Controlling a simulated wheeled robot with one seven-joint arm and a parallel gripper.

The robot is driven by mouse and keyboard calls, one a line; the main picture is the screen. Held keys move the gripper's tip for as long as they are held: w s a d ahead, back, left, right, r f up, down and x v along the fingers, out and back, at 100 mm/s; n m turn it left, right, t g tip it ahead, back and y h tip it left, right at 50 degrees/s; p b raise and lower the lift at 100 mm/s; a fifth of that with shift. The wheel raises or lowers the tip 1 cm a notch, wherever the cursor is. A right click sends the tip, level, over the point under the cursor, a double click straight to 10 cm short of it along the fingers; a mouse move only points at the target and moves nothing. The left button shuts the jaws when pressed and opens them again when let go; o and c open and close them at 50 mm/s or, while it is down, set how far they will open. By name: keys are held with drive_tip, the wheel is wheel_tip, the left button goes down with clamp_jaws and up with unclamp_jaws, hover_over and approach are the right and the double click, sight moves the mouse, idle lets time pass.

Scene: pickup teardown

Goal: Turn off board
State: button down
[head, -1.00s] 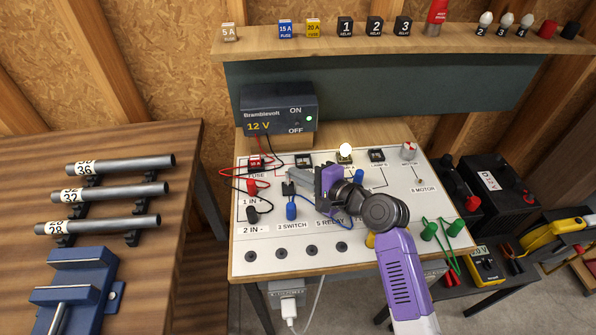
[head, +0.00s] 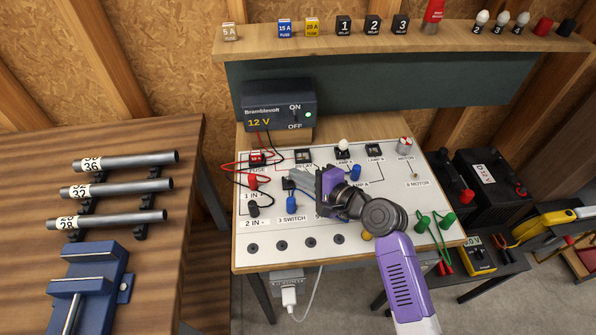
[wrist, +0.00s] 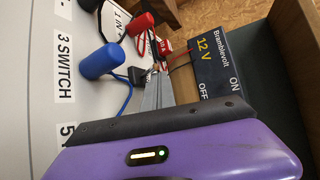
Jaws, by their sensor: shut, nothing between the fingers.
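The white test board (head: 262,222) lies on the bench, marked with fuse, relay, lamp, switch and motor labels. The small black switch (head: 288,184) above "3 SWITCH" also shows in the wrist view (wrist: 137,75). My gripper (head: 293,176) is shut and empty, its grey fingertips close beside the switch; I cannot tell whether they touch it. The lamp A bulb (head: 343,145) looks white and unlit. The Bramblevolt supply (head: 279,107) behind the board reads 12 V, with a green light beside its ON/OFF marks.
A blue plug (head: 291,203), red plug (head: 251,182) and looping wires crowd the board's left side. A shelf (head: 380,38) with fuses, relays and bulbs runs above. A wooden table (head: 35,200) with tubes and a blue vise (head: 90,275) stands left.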

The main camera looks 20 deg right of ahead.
drive_tip(key=shift+s+a+r, duration=0.1)
drive_tip(key=shift+s+a, duration=0.1)
drive_tip(key=shift+s, duration=0.1)
drive_tip(key=shift+s, duration=0.1)
drive_tip(key=shift+s+d, duration=0.15)
drive_tip(key=shift+s, duration=0.15)
drive_tip(key=v, duration=0.6)
drive_tip(key=shift+d+r+b, duration=0.1)
drive_tip(key=shift+d+b, duration=0.05)
drive_tip(key=shift+b, duration=0.15)
drive_tip(key=shift+s+d+r, duration=0.2)
drive_tip(key=shift+s, duration=0.2)
